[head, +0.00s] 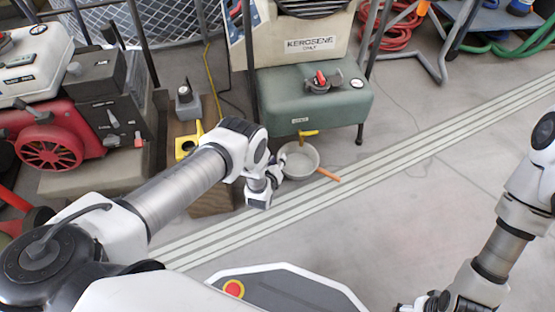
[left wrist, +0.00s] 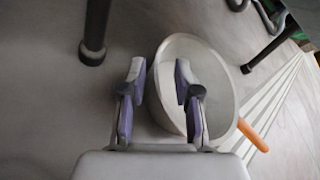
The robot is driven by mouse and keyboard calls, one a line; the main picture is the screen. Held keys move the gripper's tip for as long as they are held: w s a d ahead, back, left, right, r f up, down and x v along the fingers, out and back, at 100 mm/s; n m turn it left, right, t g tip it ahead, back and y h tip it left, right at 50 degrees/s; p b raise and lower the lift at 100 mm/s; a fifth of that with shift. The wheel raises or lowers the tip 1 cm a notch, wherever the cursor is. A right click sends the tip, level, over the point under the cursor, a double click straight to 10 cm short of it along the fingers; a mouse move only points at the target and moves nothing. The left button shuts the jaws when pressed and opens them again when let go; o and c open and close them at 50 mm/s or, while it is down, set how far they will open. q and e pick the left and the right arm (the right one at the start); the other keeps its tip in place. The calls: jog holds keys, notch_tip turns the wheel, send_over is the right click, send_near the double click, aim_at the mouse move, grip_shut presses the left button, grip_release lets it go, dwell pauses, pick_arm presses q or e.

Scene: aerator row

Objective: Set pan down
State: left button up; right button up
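A round light grey pan (head: 299,160) with an orange handle (head: 328,175) is below the yellow spigot of a green tank, seemingly on the floor. The handle points right, over the pale floor strips. My left gripper (head: 277,178) is at the pan's near left side. In the left wrist view the pan (left wrist: 215,85) lies partly behind the right finger. My left gripper (left wrist: 162,83) has its fingers apart there, with the pan's left rim showing between them. I cannot tell whether they touch it. My right gripper (head: 430,303) is at the bottom edge, mostly cut off.
The green tank (head: 312,105) stands on dark legs behind the pan, with its yellow spigot (head: 308,133) close above. A wooden block (head: 210,200) with a yellow object (head: 187,145) is left of the pan. A red machine (head: 50,140) is farther left. The floor to the right is clear.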

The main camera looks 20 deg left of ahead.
pick_arm(q)
jog(key=p+v, duration=0.5)
jog(key=v, duration=0.6)
jog(key=shift+s, duration=0.25)
jog(key=shift+r, duration=0.15)
